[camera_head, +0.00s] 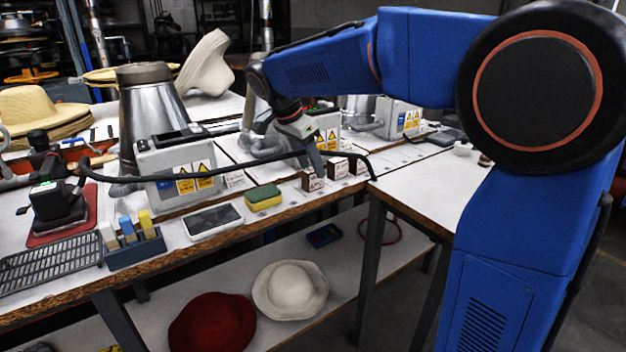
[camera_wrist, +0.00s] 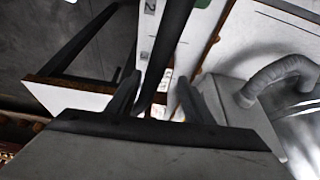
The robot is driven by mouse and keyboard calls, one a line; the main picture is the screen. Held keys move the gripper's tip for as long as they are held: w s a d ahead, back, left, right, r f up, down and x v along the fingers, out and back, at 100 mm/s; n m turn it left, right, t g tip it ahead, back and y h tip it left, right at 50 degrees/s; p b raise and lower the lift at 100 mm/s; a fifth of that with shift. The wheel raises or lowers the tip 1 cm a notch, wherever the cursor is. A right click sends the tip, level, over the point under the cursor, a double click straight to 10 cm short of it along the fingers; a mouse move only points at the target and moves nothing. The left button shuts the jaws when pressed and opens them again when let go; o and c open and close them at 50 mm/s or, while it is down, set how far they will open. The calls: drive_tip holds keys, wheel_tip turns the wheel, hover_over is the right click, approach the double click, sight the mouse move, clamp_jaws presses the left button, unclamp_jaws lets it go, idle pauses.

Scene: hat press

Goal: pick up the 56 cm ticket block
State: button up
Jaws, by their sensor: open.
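Several small ticket blocks stand along the front edge of the white bench: a left one (camera_head: 312,181), a middle one (camera_head: 337,168) and a right one (camera_head: 358,165). They have brown sides and white tops with print. The print is too small to tell which is the 56 cm block. My gripper (camera_head: 318,168) points down just above and behind the left block, its jaws open. In the wrist view my open gripper (camera_wrist: 156,92) has a dark hose and a small white and reddish patch between the fingers. I cannot tell whether that patch is a block.
A black hose (camera_head: 240,168) arches across the bench front, close to my gripper. A grey control box (camera_head: 180,172) with warning labels stands left. A yellow-green sponge (camera_head: 263,197) and a flat-screened device (camera_head: 212,220) lie on the front edge. The right bench (camera_head: 425,190) is mostly clear.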

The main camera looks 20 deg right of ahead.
sight(312, 169)
drive_tip(key=shift+x, duration=1.5)
drive_tip(key=shift+w, duration=0.1)
drive_tip(key=c, duration=1.1)
drive_tip(key=shift+r, duration=0.1)
drive_tip(key=shift+c, duration=0.2)
